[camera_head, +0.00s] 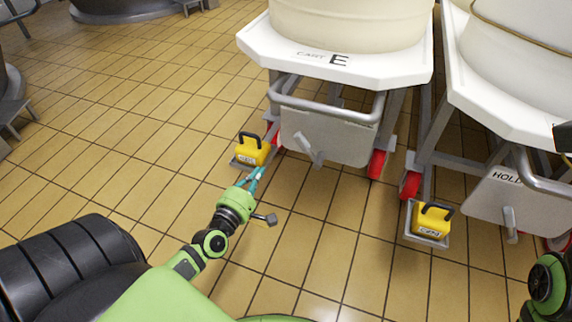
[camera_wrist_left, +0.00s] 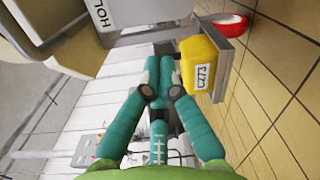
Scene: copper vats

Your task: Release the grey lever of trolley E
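Trolley E (camera_head: 335,68) stands at upper centre in the head view, its white rim marked CART E. Its grey lever (camera_head: 309,149) hangs tilted on the front of the grey panel below the handle bar. My left gripper (camera_head: 257,174) is to the left of the lever and apart from it, just in front of a yellow block. That view is turned sideways, and I cannot tell the lever there. My right gripper is out of view.
The yellow block (camera_head: 251,149) sits on a low plate beside trolley E's red wheel; it also shows in the left wrist view (camera_wrist_left: 203,63). A second trolley (camera_head: 507,100) stands close on the right, with another yellow block (camera_head: 432,219).

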